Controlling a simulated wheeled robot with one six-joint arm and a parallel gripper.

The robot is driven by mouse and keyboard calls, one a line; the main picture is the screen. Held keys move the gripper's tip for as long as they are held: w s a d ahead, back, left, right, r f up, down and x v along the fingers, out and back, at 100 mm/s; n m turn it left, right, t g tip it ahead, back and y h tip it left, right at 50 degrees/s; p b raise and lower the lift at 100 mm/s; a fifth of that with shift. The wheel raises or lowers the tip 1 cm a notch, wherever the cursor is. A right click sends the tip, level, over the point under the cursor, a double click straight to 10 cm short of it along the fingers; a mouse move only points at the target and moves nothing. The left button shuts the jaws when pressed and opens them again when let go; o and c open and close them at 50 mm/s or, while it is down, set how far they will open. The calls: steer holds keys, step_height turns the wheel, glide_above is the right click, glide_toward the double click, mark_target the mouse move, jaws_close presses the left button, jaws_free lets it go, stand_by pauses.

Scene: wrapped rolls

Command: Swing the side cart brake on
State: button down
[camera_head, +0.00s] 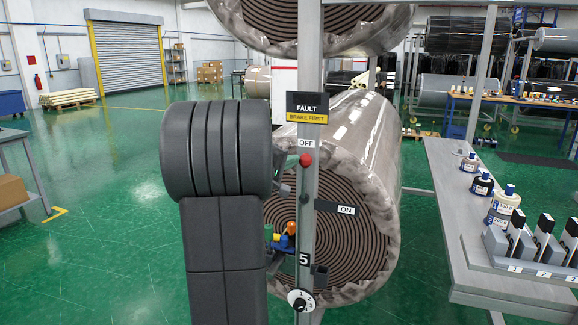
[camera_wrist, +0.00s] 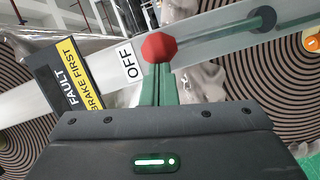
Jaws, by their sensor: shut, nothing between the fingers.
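The brake lever has a red knob (camera_head: 306,160) and is mounted on the grey upright post (camera_head: 303,240). The knob is beside the white OFF label (camera_head: 306,143); the ON label (camera_head: 346,210) is lower right. In the wrist view the red knob (camera_wrist: 159,47) is just beyond my gripper's fingertips (camera_wrist: 156,72), next to the OFF label (camera_wrist: 133,61). The lever bar (camera_wrist: 215,32) runs right from it to a dark pivot (camera_wrist: 262,20). My green fingers are shut together with nothing between them. I cannot tell whether they touch the knob. My arm hides part of the head view.
A FAULT / BRAKE FIRST sign (camera_head: 307,108) is on the post above the lever. Large wrapped rolls (camera_head: 350,150) stand close behind. A grey bench (camera_head: 450,230) with bottles is at right. Green floor is open at left.

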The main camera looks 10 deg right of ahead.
steer(key=shift+s+d+f+m+y+b, duration=0.15)
steer(key=shift+s+d+m+b, duration=0.25)
steer(key=shift+b, duration=0.6)
steer(key=shift+s+d+f+m+y+b, duration=0.1)
steer(key=shift+s+d+m+y+b, duration=0.25)
steer(key=shift+b, duration=0.65)
steer(key=s+d+f+m+y+b, duration=0.3)
steer(key=s+d+f+m+b, duration=0.2)
steer(key=b, duration=0.9)
steer(key=shift+s+d+f+m+t+y+b, duration=0.35)
steer(key=shift+s+d+m, duration=0.35)
steer(key=shift+d+m, duration=1.4)
steer(key=shift+d+f+n, duration=0.1)
steer(key=shift+d+n, duration=0.5)
steer(key=shift+n, duration=0.05)
